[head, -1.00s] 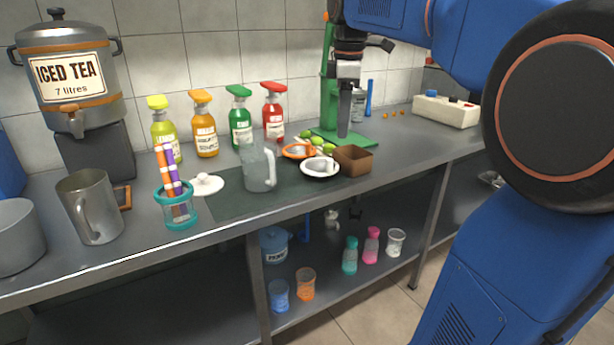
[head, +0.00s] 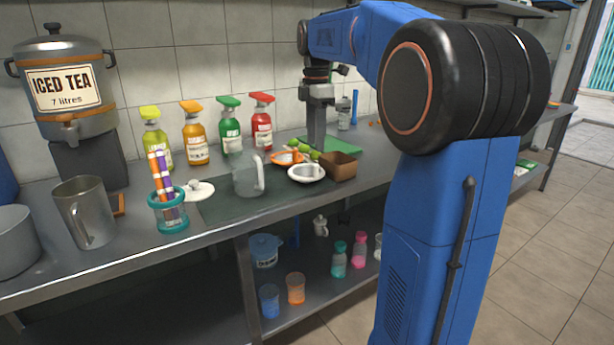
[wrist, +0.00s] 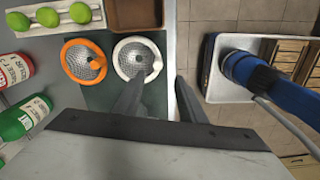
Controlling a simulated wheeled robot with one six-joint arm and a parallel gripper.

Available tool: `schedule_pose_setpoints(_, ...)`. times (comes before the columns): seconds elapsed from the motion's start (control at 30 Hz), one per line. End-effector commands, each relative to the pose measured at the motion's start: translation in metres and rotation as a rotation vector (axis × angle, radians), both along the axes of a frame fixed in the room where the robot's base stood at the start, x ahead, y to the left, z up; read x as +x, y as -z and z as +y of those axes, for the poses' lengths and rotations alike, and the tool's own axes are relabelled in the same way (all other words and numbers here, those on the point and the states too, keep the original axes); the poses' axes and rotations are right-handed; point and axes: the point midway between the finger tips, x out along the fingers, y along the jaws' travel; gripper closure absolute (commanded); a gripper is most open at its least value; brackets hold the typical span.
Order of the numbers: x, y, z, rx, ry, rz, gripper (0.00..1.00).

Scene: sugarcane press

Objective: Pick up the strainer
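Two strainers lie side by side on the counter. The orange one (head: 283,158) is behind the white one (head: 302,176). In the wrist view the orange strainer (wrist: 84,62) is at upper left and the white strainer (wrist: 131,60) is to its right, both with round mesh bowls. My gripper (head: 316,146) hangs pointing down above the counter beside the strainers. In the wrist view its two fingers (wrist: 157,82) are apart with nothing between them. The left finger's tip appears just below the white strainer's rim; I cannot tell its height above it.
A brown box (head: 340,167) stands right of the white strainer, with limes (head: 303,149) behind. A clear jug (head: 247,176) is to the left on the dark mat (head: 225,207). Spray bottles (head: 232,132) line the wall. The counter's front edge is close.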

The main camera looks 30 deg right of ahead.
Motion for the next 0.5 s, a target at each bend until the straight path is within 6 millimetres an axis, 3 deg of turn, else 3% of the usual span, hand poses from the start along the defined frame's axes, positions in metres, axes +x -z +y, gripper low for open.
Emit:
schedule_pose_setpoints(0.2, 0.000, 0.033, 0.000, 0.000, 0.000, 0.001, 0.63)
schedule_pose_setpoints(0.5, 0.001, 0.053, -0.001, 0.000, 0.001, 0.000, 0.63)
